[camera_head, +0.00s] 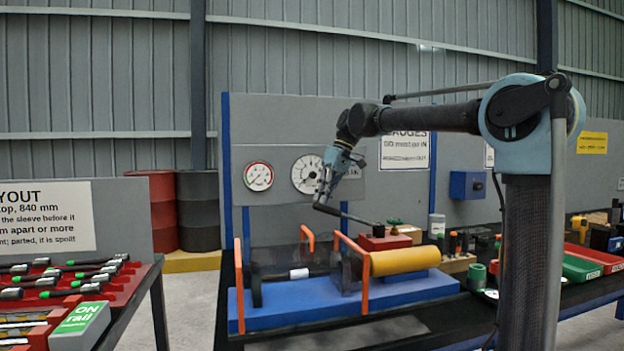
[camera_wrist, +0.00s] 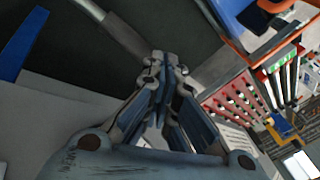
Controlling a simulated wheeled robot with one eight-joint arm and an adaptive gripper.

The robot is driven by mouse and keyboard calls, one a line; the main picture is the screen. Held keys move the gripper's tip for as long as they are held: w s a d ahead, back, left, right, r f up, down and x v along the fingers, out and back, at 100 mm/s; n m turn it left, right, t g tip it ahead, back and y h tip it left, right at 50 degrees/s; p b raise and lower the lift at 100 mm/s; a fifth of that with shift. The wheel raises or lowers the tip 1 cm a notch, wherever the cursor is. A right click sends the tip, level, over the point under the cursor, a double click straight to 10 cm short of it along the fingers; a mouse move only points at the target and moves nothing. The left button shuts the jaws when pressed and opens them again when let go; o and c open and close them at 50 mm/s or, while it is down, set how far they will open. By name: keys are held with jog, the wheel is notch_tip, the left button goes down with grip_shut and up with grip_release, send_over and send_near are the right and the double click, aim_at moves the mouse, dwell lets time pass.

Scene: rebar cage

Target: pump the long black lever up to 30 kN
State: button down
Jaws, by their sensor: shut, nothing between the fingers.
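The long black lever (camera_head: 345,215) slopes down to the right from just under my gripper to a red pump block (camera_head: 384,238) on the bench. My gripper (camera_head: 322,193) is shut and empty, pointing down at the lever's free end. In the wrist view the closed fingertips (camera_wrist: 165,66) are close to the end of a dark bar (camera_wrist: 122,34), which looks like the lever; I cannot tell whether they touch. A small dial with a coloured rim (camera_head: 258,177) and a larger white dial (camera_head: 305,172) hang on the grey panel. My gripper partly covers the larger dial; its reading is too small to tell.
A yellow cylinder (camera_head: 398,260) lies on a blue base (camera_head: 290,309) with orange guards (camera_head: 364,283) below my gripper. A red rack of tools (camera_head: 70,283) stands at left. Small items and a green tray (camera_head: 582,268) fill the bench's right. Air left of the dials is free.

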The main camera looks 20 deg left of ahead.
aim_at(319, 208)
jog(key=shift+f, duration=0.1)
jog(key=shift+s+a+f, duration=0.1)
jog(key=shift+a+f, duration=0.1)
jog(key=shift+f, duration=0.35)
dwell(0.3)
jog(key=shift+s+a+f, duration=0.1)
jog(key=shift+a+f, duration=0.05)
jog(key=shift+f, duration=0.5)
jog(key=shift+s+a+f, duration=0.1)
jog(key=shift+a+f, duration=0.05)
jog(key=shift+f, duration=0.55)
